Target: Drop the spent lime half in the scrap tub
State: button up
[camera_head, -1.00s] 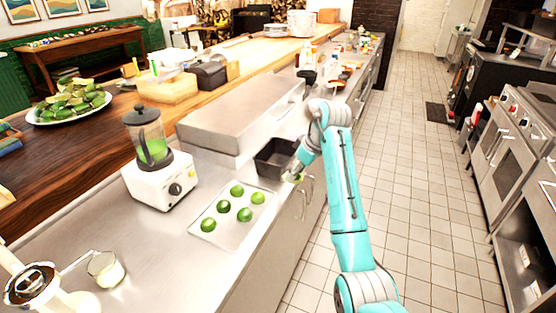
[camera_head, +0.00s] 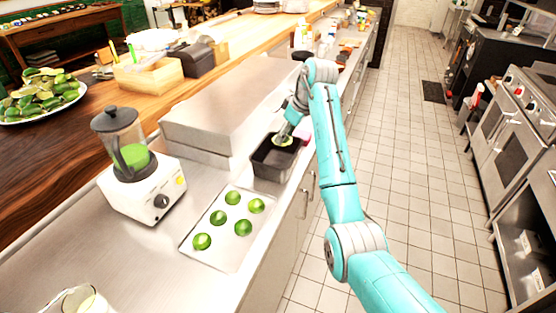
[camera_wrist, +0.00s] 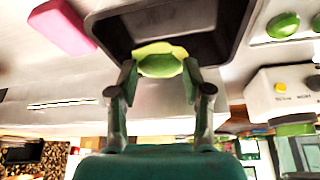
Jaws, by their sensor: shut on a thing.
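The spent lime half (camera_wrist: 160,62) is pale green and held between the two fingers of my gripper (camera_wrist: 160,80). In the head view the lime half (camera_head: 283,140) shows small at the fingertips. The scrap tub (camera_head: 272,165) is a black open rectangular tub on the steel counter. My gripper (camera_head: 286,130) is over the tub's opening, pointing down into it. In the wrist view the tub (camera_wrist: 120,28) lies just beyond the lime half. I cannot tell how far above the tub floor the lime half is.
A tray (camera_head: 225,250) with several green lime halves lies in front of the tub. A blender (camera_head: 130,170) stands to its left, with a steel box (camera_head: 215,105) behind. A pink block (camera_wrist: 62,27) lies beside the tub.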

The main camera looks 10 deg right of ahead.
jog(key=shift+f, duration=1.55)
jog(key=o, duration=0.8)
jog(key=shift+v, duration=3.75)
jog(key=shift+d, duration=0.15)
